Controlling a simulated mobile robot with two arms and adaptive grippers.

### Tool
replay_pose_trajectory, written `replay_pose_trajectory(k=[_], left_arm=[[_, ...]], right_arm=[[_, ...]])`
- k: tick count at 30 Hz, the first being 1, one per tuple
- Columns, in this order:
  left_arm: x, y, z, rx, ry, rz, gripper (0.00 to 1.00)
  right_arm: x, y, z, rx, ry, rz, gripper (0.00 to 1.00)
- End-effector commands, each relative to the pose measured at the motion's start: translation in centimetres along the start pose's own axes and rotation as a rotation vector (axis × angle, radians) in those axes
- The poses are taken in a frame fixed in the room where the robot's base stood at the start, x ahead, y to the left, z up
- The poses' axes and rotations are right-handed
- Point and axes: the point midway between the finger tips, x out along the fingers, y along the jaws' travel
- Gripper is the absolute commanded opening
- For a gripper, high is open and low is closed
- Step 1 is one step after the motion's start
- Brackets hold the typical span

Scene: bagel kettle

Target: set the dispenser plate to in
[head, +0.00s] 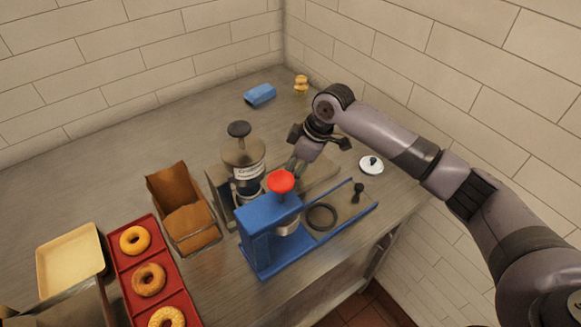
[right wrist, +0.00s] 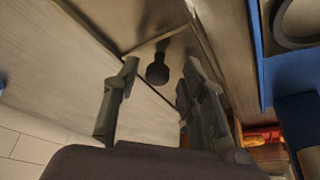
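The dispenser (head: 243,158) stands mid-counter in the head view, a labelled canister with a dark top knob. A flat metal plate (head: 322,178) extends to its right. My right gripper (head: 297,168) is over this plate, pointing down. In the right wrist view a small black knob (right wrist: 157,70) stands on a metal surface (right wrist: 150,42), beyond and between the fingertips of my open gripper (right wrist: 160,75). Whether the fingers touch the knob cannot be told. The gripper hides part of the plate in the head view. My left gripper is not in view.
A blue press (head: 268,228) with a red knob stands in front, its rail holding a black ring (head: 322,217) and black knob (head: 357,192). A brown box (head: 185,205), red donut tray (head: 120,265), blue block (head: 260,95) and white lid (head: 371,165) lie around.

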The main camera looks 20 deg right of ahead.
Motion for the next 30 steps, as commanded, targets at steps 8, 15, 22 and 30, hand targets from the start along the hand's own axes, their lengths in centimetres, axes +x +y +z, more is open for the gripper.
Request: replay_pose_trajectory(k=[8, 15, 22, 30], left_arm=[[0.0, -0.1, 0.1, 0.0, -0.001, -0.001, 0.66], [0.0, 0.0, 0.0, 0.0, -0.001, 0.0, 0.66], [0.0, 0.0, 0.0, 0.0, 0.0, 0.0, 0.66], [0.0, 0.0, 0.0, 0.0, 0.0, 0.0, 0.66]], right_arm=[[-2.8, 0.1, 0.0, 0.0, 0.002, 0.004, 0.38], [-8.0, 0.1, 0.0, -0.001, 0.002, 0.004, 0.38], [-11.2, 0.1, 0.0, 0.0, 0.002, 0.0, 0.38], [-12.0, 0.0, 0.0, 0.0, 0.0, -0.001, 0.38]])
